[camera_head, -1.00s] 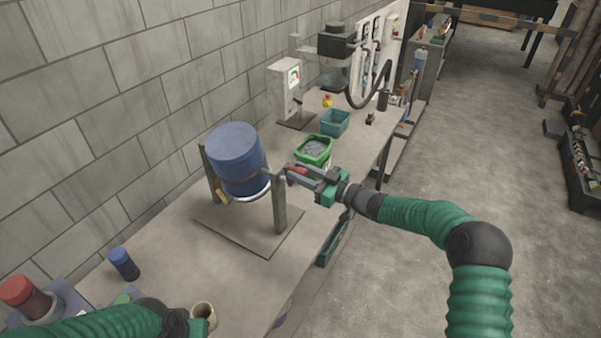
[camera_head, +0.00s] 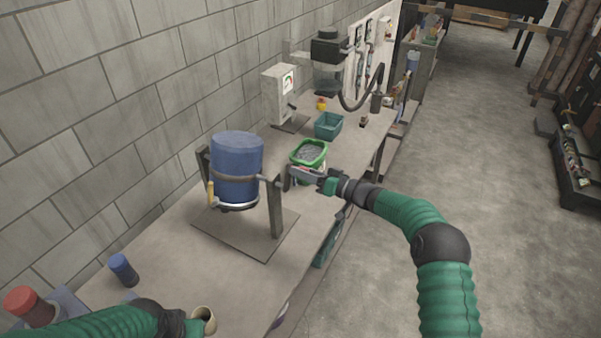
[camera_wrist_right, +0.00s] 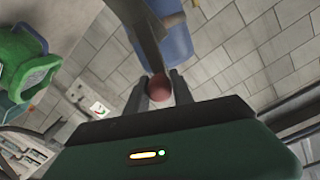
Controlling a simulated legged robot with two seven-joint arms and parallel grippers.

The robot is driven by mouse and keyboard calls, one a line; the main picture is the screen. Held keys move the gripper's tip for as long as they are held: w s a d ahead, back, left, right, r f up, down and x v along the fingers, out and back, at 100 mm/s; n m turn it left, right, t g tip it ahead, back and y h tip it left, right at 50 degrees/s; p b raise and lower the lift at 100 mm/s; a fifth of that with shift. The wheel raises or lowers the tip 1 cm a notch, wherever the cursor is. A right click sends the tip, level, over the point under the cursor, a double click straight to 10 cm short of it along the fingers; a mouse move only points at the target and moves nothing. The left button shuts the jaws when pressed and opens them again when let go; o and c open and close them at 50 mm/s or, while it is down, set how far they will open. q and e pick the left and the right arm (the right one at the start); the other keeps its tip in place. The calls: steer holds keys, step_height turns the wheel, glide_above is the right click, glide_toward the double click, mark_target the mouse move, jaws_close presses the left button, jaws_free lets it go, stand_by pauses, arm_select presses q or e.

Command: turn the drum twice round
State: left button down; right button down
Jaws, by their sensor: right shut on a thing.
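The blue drum (camera_head: 237,160) hangs between two posts of a stand on the workbench, standing nearly upright. A pale metal band runs round its lower end. My right gripper (camera_head: 290,175) is at the stand's right post (camera_head: 275,208), shut on the red crank knob. In the right wrist view the red knob (camera_wrist_right: 159,88) sits between the two fingers, with the post and part of the blue drum (camera_wrist_right: 172,32) behind it. My left gripper (camera_head: 200,320) is low at the bottom edge beside a beige cup; its fingers are not clear.
A green-rimmed bucket (camera_head: 309,153) stands just behind my right gripper. A teal bin (camera_head: 328,126), a gauge press (camera_head: 280,95) and a yellow duck (camera_head: 321,104) are farther back. A blue-capped jar (camera_head: 123,269) and red-capped container (camera_head: 32,306) stand front left.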

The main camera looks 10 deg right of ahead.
steer(key=shift+w+d+r, duration=0.15)
steer(key=shift+w, duration=0.05)
stand_by(0.3)
steer(key=c, duration=1.5)
jaws_free()
steer(key=o, duration=0.4)
steer(key=shift+w+f, duration=0.1)
steer(key=shift+f, duration=0.1)
steer(key=b+v, duration=0.3)
steer(key=v, duration=1.4)
steer(key=shift+b, duration=0.4)
steer(key=shift+f, duration=0.15)
